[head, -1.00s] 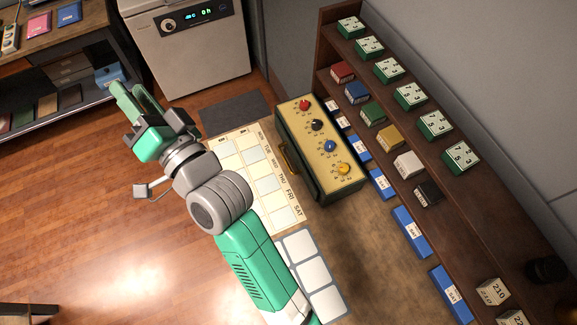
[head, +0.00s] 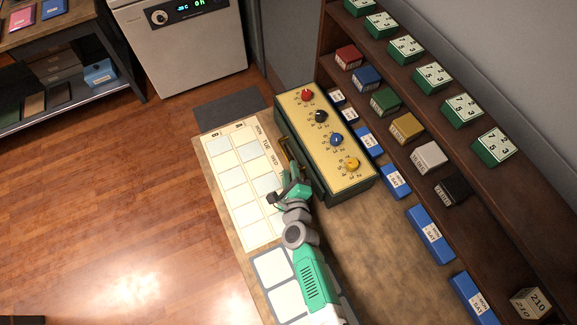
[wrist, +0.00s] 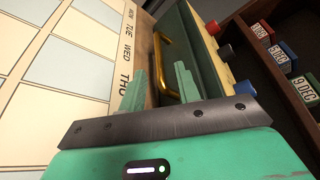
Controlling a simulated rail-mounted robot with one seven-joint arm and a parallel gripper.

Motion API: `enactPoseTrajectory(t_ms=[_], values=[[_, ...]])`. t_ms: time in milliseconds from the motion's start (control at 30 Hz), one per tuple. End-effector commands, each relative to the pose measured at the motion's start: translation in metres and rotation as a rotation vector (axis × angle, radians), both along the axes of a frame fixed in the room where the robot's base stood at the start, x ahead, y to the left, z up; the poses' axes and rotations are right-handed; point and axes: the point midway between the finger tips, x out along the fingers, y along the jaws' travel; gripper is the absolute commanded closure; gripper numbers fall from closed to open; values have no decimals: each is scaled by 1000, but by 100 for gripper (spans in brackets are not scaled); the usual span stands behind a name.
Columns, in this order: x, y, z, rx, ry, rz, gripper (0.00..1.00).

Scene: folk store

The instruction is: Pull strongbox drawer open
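The strongbox (head: 328,142) is a dark green box with a cream top bearing red, black, blue and yellow knobs. It stands on the table, its drawer face toward the calendar. A brass bar handle (head: 289,153) is on that face; it also shows in the wrist view (wrist: 163,58). My gripper (head: 293,178) is at the near end of the handle. In the wrist view its two green fingers (wrist: 160,86) are apart, with the handle's near end ahead and between them. I cannot tell whether they touch it. The drawer looks closed.
A calendar sheet (head: 237,187) lies flat left of the strongbox. A dark shelf (head: 478,190) with colored date blocks and green number blocks stands along the right. Blue blocks (head: 430,235) lie between strongbox and shelf. The floor (head: 120,200) at left is clear.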

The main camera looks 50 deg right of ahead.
Motion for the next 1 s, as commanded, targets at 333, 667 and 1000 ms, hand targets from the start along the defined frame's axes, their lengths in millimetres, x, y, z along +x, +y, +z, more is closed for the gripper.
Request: enactPoseTrajectory(t_ms=[333, 667, 1000], values=[[27, -22, -8, 0, 1, 2, 67], [27, -21, -7, -1, 1, 2, 95], [26, -20, -4, 0, 1, -17, 100]])
